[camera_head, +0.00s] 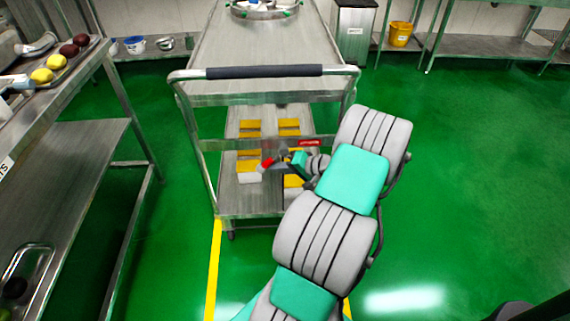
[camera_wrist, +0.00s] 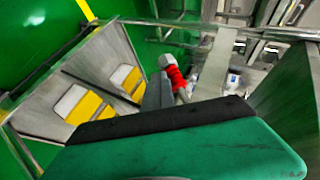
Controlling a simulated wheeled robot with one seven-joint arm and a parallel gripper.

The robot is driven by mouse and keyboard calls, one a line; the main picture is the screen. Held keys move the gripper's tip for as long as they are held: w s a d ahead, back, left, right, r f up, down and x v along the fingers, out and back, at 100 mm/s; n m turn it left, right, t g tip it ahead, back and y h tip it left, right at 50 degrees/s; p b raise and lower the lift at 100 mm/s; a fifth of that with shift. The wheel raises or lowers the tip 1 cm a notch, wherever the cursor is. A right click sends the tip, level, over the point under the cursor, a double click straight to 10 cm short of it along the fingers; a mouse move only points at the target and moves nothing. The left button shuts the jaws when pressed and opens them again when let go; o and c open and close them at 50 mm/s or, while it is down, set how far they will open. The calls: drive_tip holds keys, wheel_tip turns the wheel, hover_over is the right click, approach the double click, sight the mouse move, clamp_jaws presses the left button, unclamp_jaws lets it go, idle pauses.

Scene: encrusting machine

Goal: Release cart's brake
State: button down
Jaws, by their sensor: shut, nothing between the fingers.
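The metal cart (camera_head: 265,45) stands ahead of me, with a dark-gripped push handle (camera_head: 265,71) across its near end. A red-sleeved lever with a grey knob, which looks like the brake lever (camera_head: 267,162), is at the cart's near end below the handle. It also shows in the wrist view (camera_wrist: 174,77). My gripper (camera_head: 283,157) is beside this lever, just to its right in the head view. Its dark finger (camera_wrist: 157,93) appears close against the lever in the wrist view; I cannot tell whether they touch. The gripper is shut and holds nothing.
Several white and yellow boxes (camera_head: 249,127) sit on the cart's lower shelf. A red label (camera_head: 309,142) is on the cart's near rail. A metal table (camera_head: 60,170) stands at the left. A yellow bucket (camera_head: 400,34) is at the back. Green floor is open on the right.

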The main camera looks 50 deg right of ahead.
sight(268, 163)
drive_tip(key=shift+w+a+r+p, duration=0.65)
drive_tip(key=shift+w+a+p, duration=0.15)
drive_tip(key=shift+p, duration=0.2)
drive_tip(key=shift+w+a+r+p, duration=0.25)
drive_tip(key=shift+a+r+p, duration=0.1)
drive_tip(key=shift+r+p, duration=0.3)
drive_tip(key=shift+f, duration=0.1)
drive_tip(key=s+d+f+b, duration=0.2)
drive_tip(key=s+f, duration=0.5)
drive_tip(key=s, duration=0.2)
drive_tip(key=shift+s+f, duration=0.2)
drive_tip(key=shift+f, duration=0.2)
